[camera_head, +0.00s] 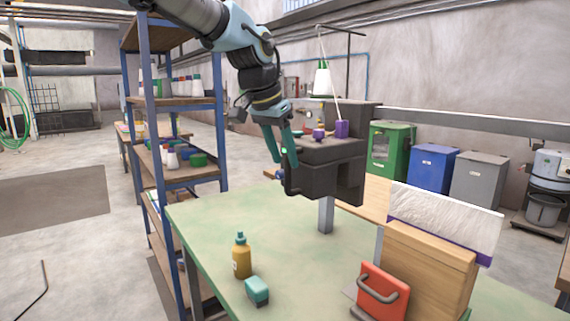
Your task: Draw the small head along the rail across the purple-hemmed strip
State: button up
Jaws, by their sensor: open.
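The white strip (443,215) with a purple lower hem stands upright behind a wooden block (425,259) at the right of the bench. A dark boxy head (335,172) sits on a grey post at the bench's far side, with a looped handle on its left. I cannot clearly make out its rail. A red piece (381,291) with a grey handle stands at the wooden block's left end. My gripper (284,163) is open, its teal fingers pointing down at the left side of the dark head, close to its handle. Contact cannot be told.
A yellow bottle (241,258) and a teal block (257,290) stand on the green bench (205,225). A blue-framed shelf (180,90) is at the left. Bins stand behind. The bench's middle is clear.

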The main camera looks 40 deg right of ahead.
aim_at(286, 160)
jog(key=shift+x, duration=1.7)
jog(key=shift+s, duration=0.1)
grip_shut()
